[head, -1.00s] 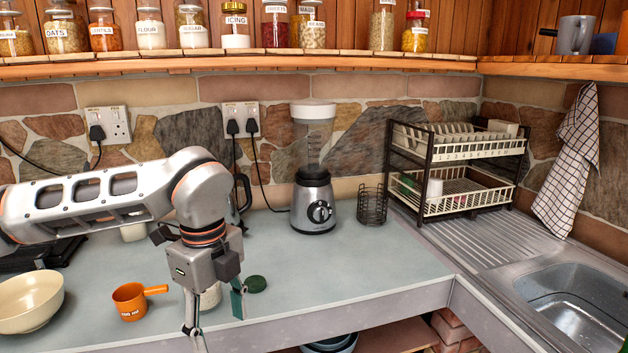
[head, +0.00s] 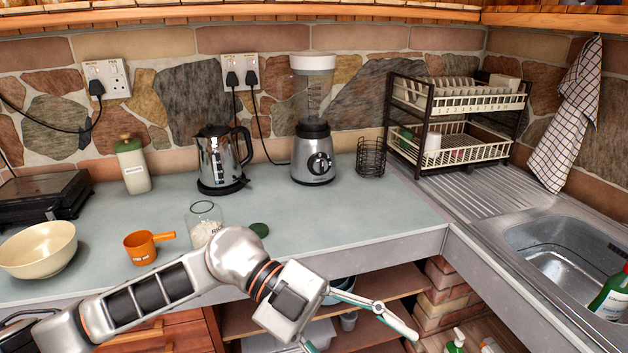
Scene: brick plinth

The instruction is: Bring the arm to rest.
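My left arm comes in from the lower left and crosses in front of the counter (head: 350,215). Its gripper (head: 362,338) is beyond the counter's front edge, before the open shelves below. Its fingers are spread wide with nothing between them; one fingertip is near the bottom edge of the picture. My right gripper is not in view.
Near the arm stand a glass jar (head: 205,224) with white contents, a green lid (head: 259,229), an orange measuring cup (head: 146,246) and a cream bowl (head: 38,250). A kettle (head: 221,160) and blender (head: 313,155) stand behind. The counter's right part is clear.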

